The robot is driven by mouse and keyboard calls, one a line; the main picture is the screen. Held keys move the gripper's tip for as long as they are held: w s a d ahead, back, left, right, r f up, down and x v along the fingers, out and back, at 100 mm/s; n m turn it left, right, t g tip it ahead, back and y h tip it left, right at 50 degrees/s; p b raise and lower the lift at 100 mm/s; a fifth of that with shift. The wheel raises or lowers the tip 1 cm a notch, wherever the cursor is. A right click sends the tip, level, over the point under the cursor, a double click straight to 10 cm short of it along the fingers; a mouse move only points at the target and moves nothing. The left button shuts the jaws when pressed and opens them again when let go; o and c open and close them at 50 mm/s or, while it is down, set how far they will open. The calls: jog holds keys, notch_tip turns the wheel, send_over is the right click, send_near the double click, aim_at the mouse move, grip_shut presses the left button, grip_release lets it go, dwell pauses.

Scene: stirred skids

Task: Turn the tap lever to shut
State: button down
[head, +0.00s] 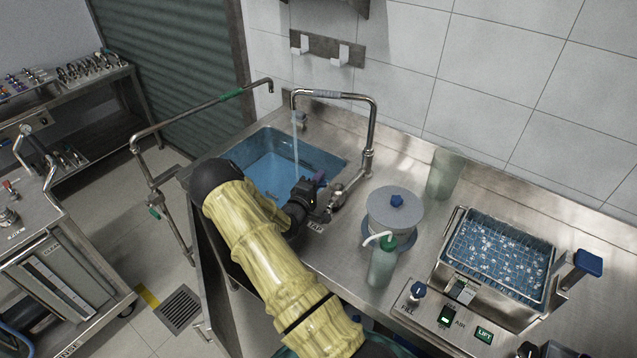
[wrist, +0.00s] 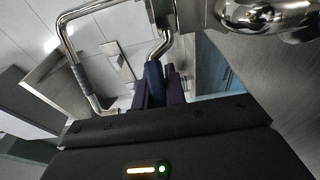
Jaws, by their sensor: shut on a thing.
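The steel tap (head: 368,130) rises from the counter beside the sink, and its arched spout pours a stream of water (head: 296,150) into the basin. My gripper (head: 317,181) is low at the tap's base, by the sink's right edge. In the wrist view my gripper (wrist: 163,78) is shut on the blue grip of the tap lever (wrist: 154,78). The lever's bent steel rod (wrist: 160,44) runs up from between the fingers. In the head view my gripper and arm hide most of the lever. The chrome tap body (wrist: 265,14) shows at the wrist view's top right.
The sink (head: 335,163) holds blue water. Right of the tap stand a grey lidded pot (head: 395,212), a bottle with a white spout (head: 381,267), a clear cylinder (head: 445,174) and a basket bath (head: 498,252). A pipe rail (head: 190,118) stands left of the sink.

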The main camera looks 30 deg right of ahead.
jog(key=shift+w+d+f+m+g+h+b, duration=0.15)
jog(key=shift+d+f+m+g+h+b, duration=0.1)
jog(key=shift+m+g+b, duration=0.25)
jog(key=shift+w+d+f+m+g+h+b, duration=0.1)
jog(key=shift+m+g+h+b, duration=0.2)
jog(key=shift+g+b, duration=0.4)
jog(key=g, duration=0.1)
jog(key=m+g+b, duration=0.1)
jog(key=d+m+g+b, duration=0.1)
jog(key=shift+w+h, duration=0.25)
jog(key=shift+h, duration=0.1)
jog(key=shift+w+d+r+m+g+b, duration=0.1)
jog(key=shift+d+m+g+b, duration=0.3)
jog(key=shift+g, duration=0.35)
jog(key=shift+s+d+f+m+g+b, duration=0.1)
jog(key=shift+d+m+g+b, duration=0.1)
jog(key=shift+m+g, duration=0.45)
jog(key=shift+w+d+r+m+g+b, duration=0.1)
jog(key=shift+d+m+g+b, duration=0.2)
jog(key=shift+g, duration=0.5)
jog(key=shift+r+m+g, duration=0.15)
jog(key=shift+m+g, duration=0.2)
jog(key=shift+g, duration=0.05)
jog(key=shift+d, duration=0.1)
jog(key=c, duration=1.4)
grip_release()
jog(key=shift+w, duration=0.1)
jog(key=shift+c, duration=0.2)
jog(key=shift+r, duration=0.1)
